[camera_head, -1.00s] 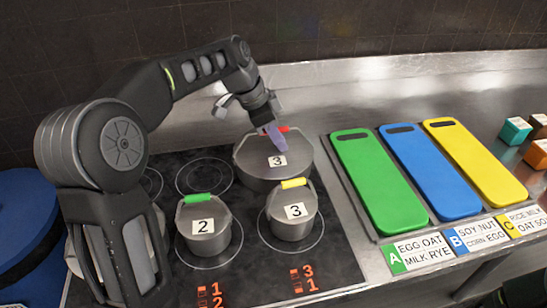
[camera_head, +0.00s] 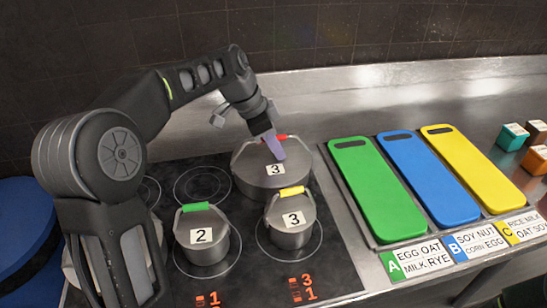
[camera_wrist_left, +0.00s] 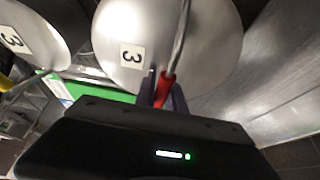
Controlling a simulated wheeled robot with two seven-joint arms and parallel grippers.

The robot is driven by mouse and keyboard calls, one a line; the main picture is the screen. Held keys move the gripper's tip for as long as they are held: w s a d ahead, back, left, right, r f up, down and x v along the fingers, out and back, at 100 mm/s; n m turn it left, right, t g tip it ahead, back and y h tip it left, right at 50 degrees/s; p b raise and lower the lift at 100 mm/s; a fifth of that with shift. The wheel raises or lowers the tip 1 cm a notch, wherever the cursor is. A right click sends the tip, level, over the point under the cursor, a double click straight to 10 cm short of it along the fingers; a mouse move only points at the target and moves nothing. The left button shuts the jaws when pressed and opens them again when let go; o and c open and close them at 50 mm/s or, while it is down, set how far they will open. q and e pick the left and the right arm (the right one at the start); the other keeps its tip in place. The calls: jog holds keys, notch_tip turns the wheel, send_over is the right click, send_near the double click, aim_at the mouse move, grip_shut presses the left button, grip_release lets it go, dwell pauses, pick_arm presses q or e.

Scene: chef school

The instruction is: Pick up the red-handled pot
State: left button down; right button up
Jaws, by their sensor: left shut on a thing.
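The red-handled pot (camera_head: 252,170) is a large grey lidded pot with a label "3", standing at the back right of the black cooktop. Its red handle arches over the lid. My left gripper (camera_head: 275,145) reaches down from above with purple fingers and is shut on the red handle (camera_head: 283,137). In the left wrist view the purple fingers (camera_wrist_left: 163,92) sit on both sides of the red handle (camera_wrist_left: 167,84), above the pot's lid (camera_wrist_left: 205,40). The pot appears to rest on the cooktop. My right gripper is not in view.
A green-handled pot (camera_head: 203,243) labelled "2" and a yellow-handled pot (camera_head: 291,228) labelled "3" stand just in front. Green (camera_head: 372,190), blue (camera_head: 428,180) and yellow (camera_head: 472,170) boards lie to the right. Small boxes (camera_head: 512,137) stand at the far right.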

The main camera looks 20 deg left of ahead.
pick_arm(q)
notch_tip(320, 180, up, 10)
jog(key=shift+r, duration=0.15)
dwell(0.4)
